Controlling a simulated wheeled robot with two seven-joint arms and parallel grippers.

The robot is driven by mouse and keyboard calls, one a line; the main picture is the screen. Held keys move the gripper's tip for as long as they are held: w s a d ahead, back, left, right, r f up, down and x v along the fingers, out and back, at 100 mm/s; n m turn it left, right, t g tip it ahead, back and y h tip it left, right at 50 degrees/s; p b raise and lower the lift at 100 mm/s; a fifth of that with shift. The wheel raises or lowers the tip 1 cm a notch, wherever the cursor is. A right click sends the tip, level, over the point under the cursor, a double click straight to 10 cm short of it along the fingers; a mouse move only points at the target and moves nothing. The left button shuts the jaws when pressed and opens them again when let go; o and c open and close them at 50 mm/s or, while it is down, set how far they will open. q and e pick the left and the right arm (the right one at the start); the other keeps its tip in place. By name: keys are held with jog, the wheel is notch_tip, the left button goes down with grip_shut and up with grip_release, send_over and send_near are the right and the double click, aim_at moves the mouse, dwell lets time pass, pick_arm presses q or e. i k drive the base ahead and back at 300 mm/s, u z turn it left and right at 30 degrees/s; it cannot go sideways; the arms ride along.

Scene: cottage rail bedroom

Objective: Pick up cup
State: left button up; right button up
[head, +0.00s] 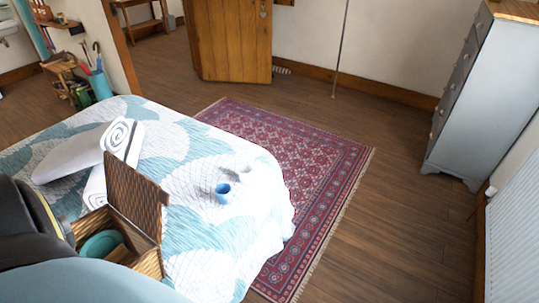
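A small blue cup (223,194) is on the patterned white and blue bedspread, near the bed's right edge. A small white object (246,174), possibly another cup, is just behind it to the right; its shape is hard to make out against the white bedspread. The blue cup is too small to tell for certain whether it stands upright or is tilted. Neither of my grippers can be made out in the head view, and nothing touches the blue cup.
The bed (195,155) fills the left. An open wicker basket (145,242) holding a teal item (102,243) stands at its front. White rolled towels (122,140) lie behind. A red rug (320,170) and clear floor lie right of the bed, before a grey dresser (475,115).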

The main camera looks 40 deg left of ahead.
aim_at(245, 171)
jog(key=i, duration=0.85)
jog(key=u, duration=2.45)
